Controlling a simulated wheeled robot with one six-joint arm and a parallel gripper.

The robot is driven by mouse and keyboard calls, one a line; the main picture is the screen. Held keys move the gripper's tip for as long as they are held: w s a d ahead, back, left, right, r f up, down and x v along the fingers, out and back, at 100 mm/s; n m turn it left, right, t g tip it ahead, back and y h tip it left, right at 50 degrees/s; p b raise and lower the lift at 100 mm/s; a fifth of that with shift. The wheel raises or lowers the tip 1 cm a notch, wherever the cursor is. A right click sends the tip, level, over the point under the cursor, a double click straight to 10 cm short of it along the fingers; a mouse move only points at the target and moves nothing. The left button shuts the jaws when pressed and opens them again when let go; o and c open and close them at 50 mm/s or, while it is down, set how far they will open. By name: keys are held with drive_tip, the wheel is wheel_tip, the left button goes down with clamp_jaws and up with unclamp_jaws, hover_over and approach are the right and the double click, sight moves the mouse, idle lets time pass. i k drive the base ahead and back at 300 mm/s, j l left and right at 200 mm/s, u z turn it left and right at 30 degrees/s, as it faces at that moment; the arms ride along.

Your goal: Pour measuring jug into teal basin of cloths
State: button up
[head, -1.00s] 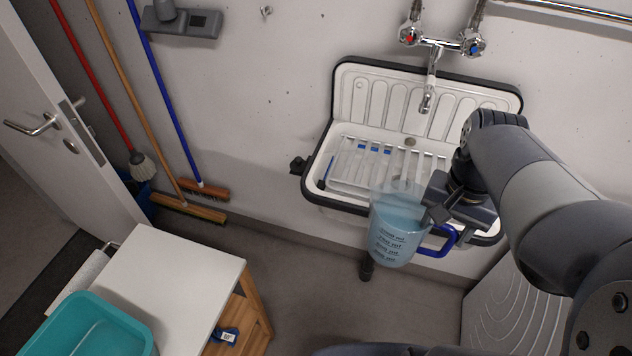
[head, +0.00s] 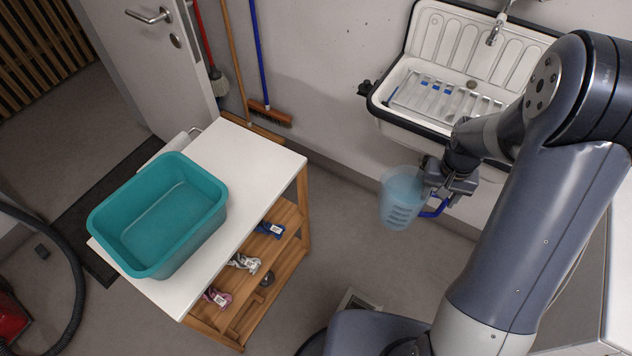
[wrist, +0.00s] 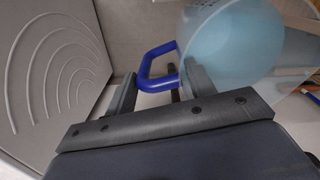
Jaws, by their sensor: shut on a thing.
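The measuring jug (head: 400,199) is clear with a blue handle and holds light-blue liquid. It hangs about upright in the air in front of the sink. My gripper (head: 436,190) is shut on the jug; in the wrist view the fingers (wrist: 158,88) close by the blue handle (wrist: 150,68), and the jug (wrist: 240,45) fills the upper right. The teal basin (head: 128,243) stands on the white-topped cart at the left, well apart from the jug. No cloths show inside the basin; its visible floor looks bare.
The white cart top (head: 262,155) has bare room right of the basin. Its wooden lower shelves (head: 275,250) hold a few tagged items. The white sink (head: 405,75) is behind the jug. Brooms (head: 262,60) lean on the wall. A black hose (head: 75,250) lies at far left.

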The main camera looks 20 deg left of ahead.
sight(157, 220)
drive_tip(key=k, duration=0.55)
drive_tip(key=k+u, duration=0.2)
drive_tip(key=u, duration=0.6)
drive_tip(key=i+u, duration=0.1)
drive_tip(key=u, duration=2.05)
drive_tip(key=l, duration=0.45)
drive_tip(key=k+l+u, duration=0.1)
drive_tip(key=l, duration=0.3)
drive_tip(key=k+l, duration=0.1)
drive_tip(key=l, duration=0.35)
